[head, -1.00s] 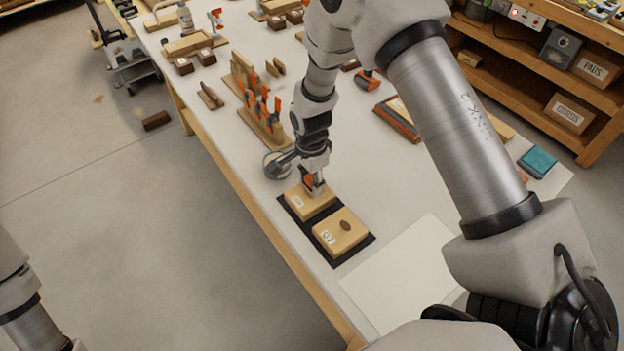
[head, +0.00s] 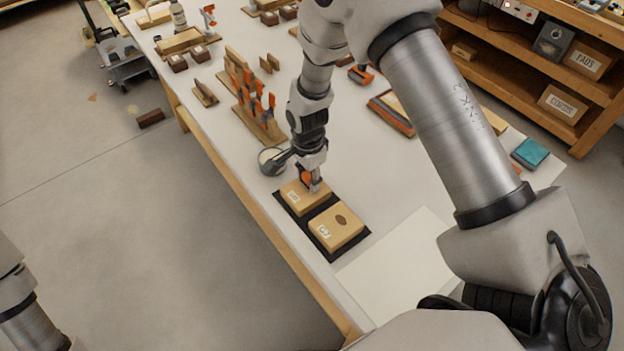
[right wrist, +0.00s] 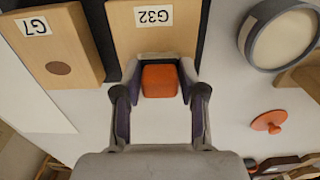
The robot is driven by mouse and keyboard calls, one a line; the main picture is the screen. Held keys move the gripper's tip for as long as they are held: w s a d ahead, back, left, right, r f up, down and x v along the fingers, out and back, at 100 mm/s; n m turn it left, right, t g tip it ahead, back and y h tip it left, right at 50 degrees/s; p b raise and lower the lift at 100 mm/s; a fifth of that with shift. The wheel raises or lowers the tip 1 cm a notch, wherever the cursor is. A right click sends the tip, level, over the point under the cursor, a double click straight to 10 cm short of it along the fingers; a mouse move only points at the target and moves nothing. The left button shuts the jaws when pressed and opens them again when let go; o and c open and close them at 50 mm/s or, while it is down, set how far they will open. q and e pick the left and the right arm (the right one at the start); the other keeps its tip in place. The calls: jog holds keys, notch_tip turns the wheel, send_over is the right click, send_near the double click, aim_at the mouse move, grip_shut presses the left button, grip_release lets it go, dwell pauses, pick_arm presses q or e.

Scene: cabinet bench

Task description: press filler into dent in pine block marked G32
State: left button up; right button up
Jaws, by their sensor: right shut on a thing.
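The pine block marked G32 (head: 296,208) lies on a dark mat (head: 325,252) near the table's left edge. It also shows at the top of the right wrist view (right wrist: 190,30), its label upside down. My right gripper (head: 314,186) is over this block's far right part, pointing down. In the right wrist view, my right gripper (right wrist: 160,82) is shut on an orange piece (right wrist: 159,81), apparently a tool's handle. The tool's lower end and the dent are hidden. Whether the tool touches the block I cannot tell. My left gripper is out of view.
A pine block marked G7 (head: 325,237) with a brown oval spot lies nearer on the mat. A round tin with pale contents (right wrist: 285,40) stands beside G32. A rack with orange clamps (head: 262,125) stands farther back. A pale sheet (head: 398,265) lies clear at right front.

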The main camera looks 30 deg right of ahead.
jog(key=shift+w+a, duration=0.1)
jog(key=shift+w, duration=0.3)
notch_tip(320, 180, up, 6)
jog(key=p, duration=0.5)
jog(key=shift+r, duration=0.1)
dwell(0.4)
